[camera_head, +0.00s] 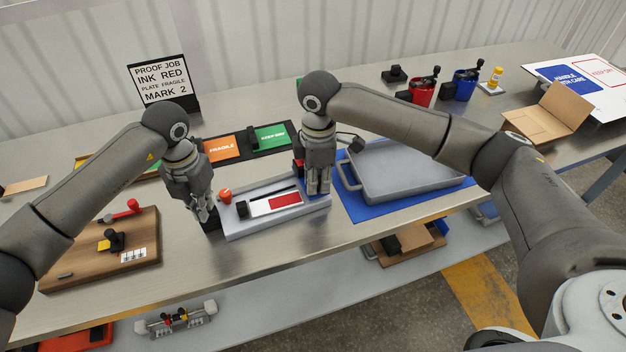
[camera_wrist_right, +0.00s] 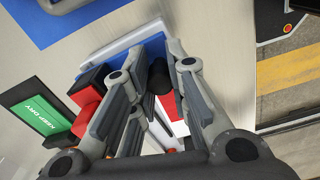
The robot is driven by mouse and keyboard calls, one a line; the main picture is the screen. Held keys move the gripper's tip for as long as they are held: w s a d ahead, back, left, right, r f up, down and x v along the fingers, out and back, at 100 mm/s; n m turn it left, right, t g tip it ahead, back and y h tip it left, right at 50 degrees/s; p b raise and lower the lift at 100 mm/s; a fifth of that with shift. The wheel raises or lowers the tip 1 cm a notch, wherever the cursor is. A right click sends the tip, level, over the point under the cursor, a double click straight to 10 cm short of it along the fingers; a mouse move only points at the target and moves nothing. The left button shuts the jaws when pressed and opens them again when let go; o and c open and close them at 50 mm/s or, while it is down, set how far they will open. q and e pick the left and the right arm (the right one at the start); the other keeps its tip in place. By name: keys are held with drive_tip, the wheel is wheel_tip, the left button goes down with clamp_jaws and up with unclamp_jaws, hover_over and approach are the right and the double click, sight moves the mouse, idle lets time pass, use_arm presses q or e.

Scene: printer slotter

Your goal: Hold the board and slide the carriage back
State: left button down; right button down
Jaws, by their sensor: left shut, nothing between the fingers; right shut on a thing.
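The grey board (camera_head: 262,229) lies on the metal table, with a white and red strip (camera_head: 284,201), a black block (camera_head: 241,209) and an orange knob (camera_head: 225,196) on it. My right gripper (camera_head: 318,190) points down at the board's right end. It is shut on a dark round knob (camera_wrist_right: 158,78), seen between the fingers in the right wrist view; I take it as the carriage's handle. The carriage body is mostly hidden by the fingers. My left gripper (camera_head: 206,214) is shut and empty at the board's left end; I cannot tell whether it touches the board.
A grey tray (camera_head: 410,170) on a blue mat (camera_head: 355,208) stands right of the board. Orange and green cards (camera_head: 272,135) lie behind it. A wooden board (camera_head: 95,268) with stamps lies at the left. Red and blue cups and an open cardboard box (camera_head: 548,112) stand at the back right.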

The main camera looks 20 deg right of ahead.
use_arm(q)
drive_tip(key=shift+s+a+f, duration=0.1)
drive_tip(key=shift+f, duration=0.2)
use_arm(e)
drive_tip(key=c, duration=1.3)
unclamp_jaws()
drive_tip(key=shift+d, duration=0.35)
drive_tip(key=shift+c, duration=0.2)
drive_tip(key=shift+a, duration=0.1)
drive_tip(key=shift+r, duration=0.15)
wheel_tip(320, 180, up, 12)
use_arm(q)
drive_tip(key=shift+w+r+p, duration=0.2)
drive_tip(key=shift+r+p, duration=0.45)
drive_tip(key=shift+r, duration=0.6)
wheel_tip(320, 180, up, 2)
drive_tip(key=shift+r+p, duration=0.15)
drive_tip(key=shift+p, duration=0.3)
drive_tip(key=shift+r+p, duration=0.3)
drive_tip(key=shift+r, duration=0.5)
use_arm(e)
drive_tip(key=shift+r, duration=1.25)
